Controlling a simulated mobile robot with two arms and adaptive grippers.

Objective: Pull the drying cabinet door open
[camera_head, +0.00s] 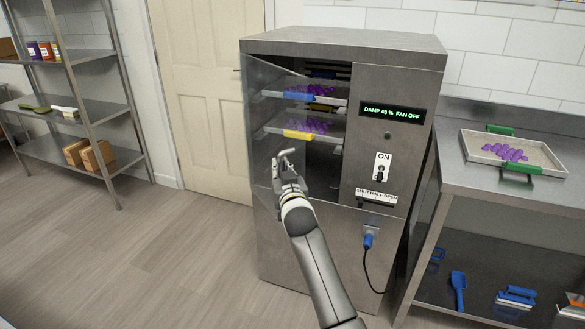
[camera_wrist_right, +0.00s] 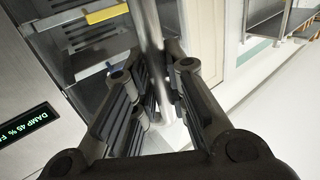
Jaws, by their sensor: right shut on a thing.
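The drying cabinet (camera_head: 395,75) is a steel box with a clear door (camera_head: 262,105) on its left half. The door stands partly open, swung out to the left, and the shelves inside show. My right gripper (camera_head: 285,160) is at the door's free edge. In the right wrist view its fingers (camera_wrist_right: 160,95) are closed around the upright metal bar of the door handle (camera_wrist_right: 149,28). In the head view the gripper hides most of the handle. My left gripper is not in view.
Trays of purple gummies, one with a blue grip (camera_head: 299,97) and one with a yellow grip (camera_head: 298,134), sit inside the cabinet. A steel table (camera_head: 480,180) with a gummy tray (camera_head: 545,157) stands right. A shelf rack (camera_head: 97,103) stands left; the floor (camera_head: 150,240) between is clear.

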